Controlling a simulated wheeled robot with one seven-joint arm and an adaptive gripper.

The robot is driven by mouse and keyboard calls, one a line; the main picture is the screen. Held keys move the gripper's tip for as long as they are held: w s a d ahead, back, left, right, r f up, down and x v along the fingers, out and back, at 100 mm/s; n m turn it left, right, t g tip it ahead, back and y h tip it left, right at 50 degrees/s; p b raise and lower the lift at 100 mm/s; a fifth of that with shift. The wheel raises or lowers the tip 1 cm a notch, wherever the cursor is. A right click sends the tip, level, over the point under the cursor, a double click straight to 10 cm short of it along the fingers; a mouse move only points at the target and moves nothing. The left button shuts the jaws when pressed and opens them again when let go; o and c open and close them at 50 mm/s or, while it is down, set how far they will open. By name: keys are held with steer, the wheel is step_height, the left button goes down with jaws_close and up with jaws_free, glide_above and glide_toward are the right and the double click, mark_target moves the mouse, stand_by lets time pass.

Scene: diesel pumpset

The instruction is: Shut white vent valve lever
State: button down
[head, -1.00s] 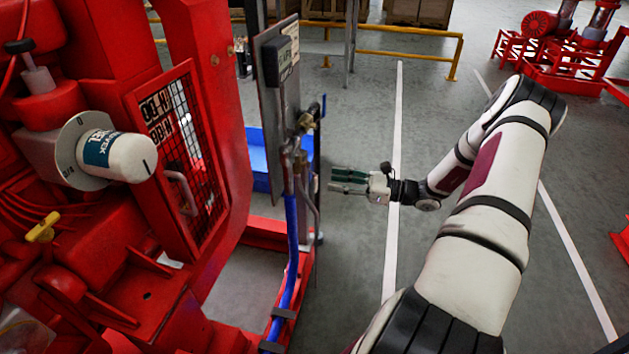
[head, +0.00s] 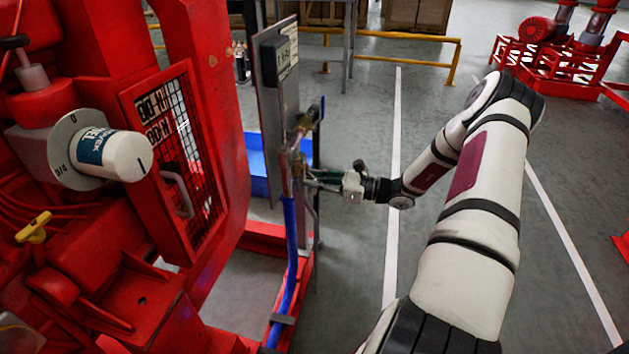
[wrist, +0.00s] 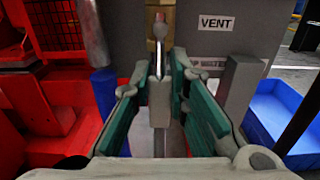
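In the wrist view, a pale whitish lever (wrist: 160,100) points toward me below a small valve fitting (wrist: 160,30), on a grey panel with a "VENT" label (wrist: 216,22). My gripper (wrist: 165,105) is open, with one green-padded finger on each side of the lever. Gaps show between the lever and both pads. In the head view, my gripper (head: 318,180) is at the right side of the upright panel (head: 283,110), beside the pipework. The lever cannot be made out clearly there.
Red machine framing (head: 215,130) fills the left. A blue bin (head: 258,165) stands behind the panel. Open floor lies to the right.

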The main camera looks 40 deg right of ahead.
steer(key=shift+s+a+p, duration=0.1)
steer(key=shift+p, duration=0.2)
steer(key=shift+s+a+r+m+p, duration=0.5)
steer(key=shift+m+p, duration=1.35)
steer(key=shift+m, duration=1.05)
steer(key=shift+s+a+r+m+p, duration=0.25)
steer(key=shift+a+r+m+p, duration=0.35)
steer(key=shift+m+p, duration=1.75)
steer(key=shift+s+a+r+m+p, duration=0.4)
steer(key=shift+r+m+p, duration=0.65)
steer(key=shift+m, duration=2.4)
steer(key=shift+f+p, duration=0.25)
steer(key=shift+p, duration=0.05)
steer(key=c, duration=1.5)
jaws_free()
steer(key=shift+d, duration=0.1)
